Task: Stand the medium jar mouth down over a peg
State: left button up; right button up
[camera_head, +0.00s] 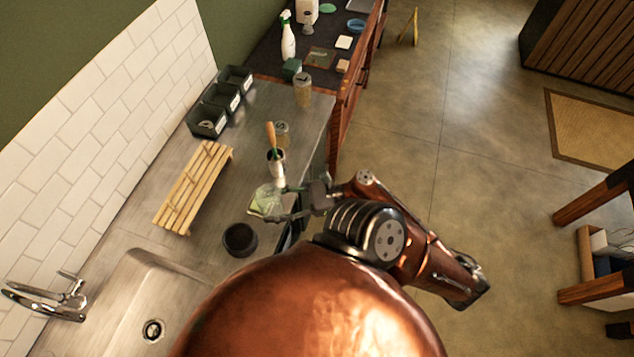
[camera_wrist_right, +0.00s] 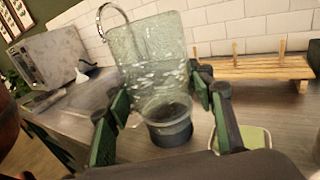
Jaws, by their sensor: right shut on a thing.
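The clear glass jar (camera_wrist_right: 152,55), with pale droplets or flecks on it, is between the fingers of my right gripper (camera_wrist_right: 162,95) in the right wrist view. The fingers are shut on its sides. In the head view the jar (camera_head: 267,198) is held by my right gripper (camera_head: 292,203) over the counter. I cannot tell which end is its mouth. The wooden rack with upright pegs (camera_head: 190,190) lies left of the jar; it also shows in the right wrist view (camera_wrist_right: 250,68), with bare pegs. My left gripper is not in view.
A dark round pot (camera_head: 240,239) stands on the counter near the sink (camera_head: 150,290). A container with a wooden-handled brush (camera_head: 275,160), more jars (camera_head: 303,90) and dark bins (camera_head: 207,119) stand farther back. A tiled wall borders the rack. A pale green-rimmed item (camera_wrist_right: 242,138) lies nearby.

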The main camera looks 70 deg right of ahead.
jog(key=s+d+r+m+t+h+p, duration=0.1)
jog(key=s+d+r+h+p, duration=0.15)
jog(key=s, duration=0.35)
jog(key=s+d+r+m+t+h+p, duration=0.1)
jog(key=s+d+r+m+h, duration=0.15)
jog(key=s, duration=0.35)
pick_arm(q)
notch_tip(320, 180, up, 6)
jog(key=p, duration=0.2)
pick_arm(e)
jog(key=y, duration=0.1)
send_over(187, 171)
jog(key=shift+w+f+n, duration=0.1)
jog(key=shift+f+n, duration=0.35)
jog(key=shift+f, duration=0.15)
notch_tip(187, 171, down, 10)
jog(key=b, duration=1)
jog(key=shift+f, duration=0.2)
pick_arm(q)
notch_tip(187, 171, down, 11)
jog(key=b, duration=0.2)
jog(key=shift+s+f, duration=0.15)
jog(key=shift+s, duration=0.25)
pick_arm(e)
jog(key=shift+f, duration=0.9)
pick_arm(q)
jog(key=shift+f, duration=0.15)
pick_arm(e)
jog(key=shift+f, duration=0.2)
